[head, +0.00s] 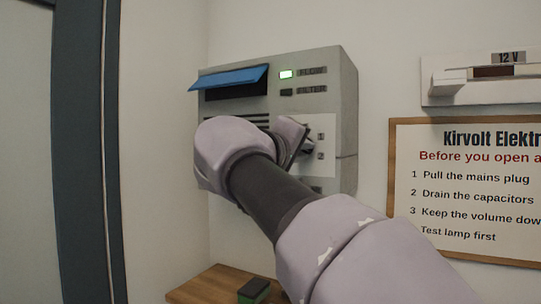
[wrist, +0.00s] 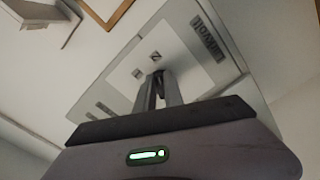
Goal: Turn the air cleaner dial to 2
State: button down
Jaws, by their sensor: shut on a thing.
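The air cleaner (head: 342,90) is a grey box on the wall, with a blue flap (head: 230,78) tilted out at its upper left. It also shows tilted in the wrist view (wrist: 115,75). A pale dial plate (head: 322,128) on its front carries the marks 1 and 2. My gripper (head: 303,143) is at this plate, its fingers shut on the dial, which they mostly cover. In the wrist view my fingertips (wrist: 158,77) meet the plate close to the printed marks. I cannot tell which mark the dial points to.
A green lamp (head: 286,74) is lit beside FLOW; the FILTER lamp (head: 286,92) is dark. A framed notice (head: 470,190) and a 12 V wall unit (head: 480,90) are at the right. A wooden surface (head: 205,287) with a small green-and-black object (head: 253,291) lies below.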

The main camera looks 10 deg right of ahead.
jog(key=shift+f, duration=0.1)
dwell(0.4)
jog(key=c, duration=1.4)
grip_release()
jog(key=shift+c, duration=0.2)
jog(key=shift+s, duration=0.1)
jog(key=p+v, duration=0.1)
jog(key=v, duration=1.6)
jog(key=shift+a+p, duration=0.15)
jog(key=shift+p, duration=0.15)
jog(key=shift+s, duration=0.1)
